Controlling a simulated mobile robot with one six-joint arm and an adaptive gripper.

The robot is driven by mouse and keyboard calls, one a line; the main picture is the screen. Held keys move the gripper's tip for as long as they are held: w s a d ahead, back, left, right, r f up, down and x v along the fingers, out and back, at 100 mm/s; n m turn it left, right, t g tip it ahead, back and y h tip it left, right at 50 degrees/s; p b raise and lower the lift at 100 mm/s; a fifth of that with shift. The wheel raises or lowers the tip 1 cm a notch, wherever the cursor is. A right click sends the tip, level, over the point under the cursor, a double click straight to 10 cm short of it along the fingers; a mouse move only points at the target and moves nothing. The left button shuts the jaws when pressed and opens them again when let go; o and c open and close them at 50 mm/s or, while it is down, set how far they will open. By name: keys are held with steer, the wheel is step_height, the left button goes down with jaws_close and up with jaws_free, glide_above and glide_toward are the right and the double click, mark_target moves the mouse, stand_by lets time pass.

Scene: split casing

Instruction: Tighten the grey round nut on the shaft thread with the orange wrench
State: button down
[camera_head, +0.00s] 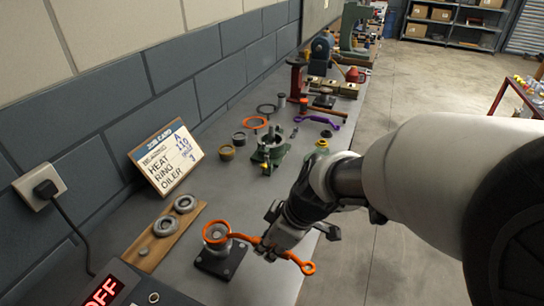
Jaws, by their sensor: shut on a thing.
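The orange wrench (243,237) shows in the head camera view, with one ring end at a small fixture and its other ring end sticking out to the right of my gripper. My gripper (268,250) is shut on the wrench's handle. The left ring end appears around the top of a grey round part (215,233), which looks like the nut on the shaft. The fixture stands upright on a dark square base (221,259) on the bench. The thread is hidden, and I cannot tell how well the wrench seats on the nut.
A wooden board (163,236) with grey rings lies left of the fixture. A job card (165,156) leans near the wall. A green casing (271,150), an orange ring (254,123) and a purple wrench (315,118) lie farther back. A box with an "OFF" display (103,291) is at front left.

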steer(key=shift+r, duration=0.1)
steer(key=shift+r+p, duration=1.2)
steer(key=shift+r, duration=0.8)
steer(key=shift+w, duration=0.1)
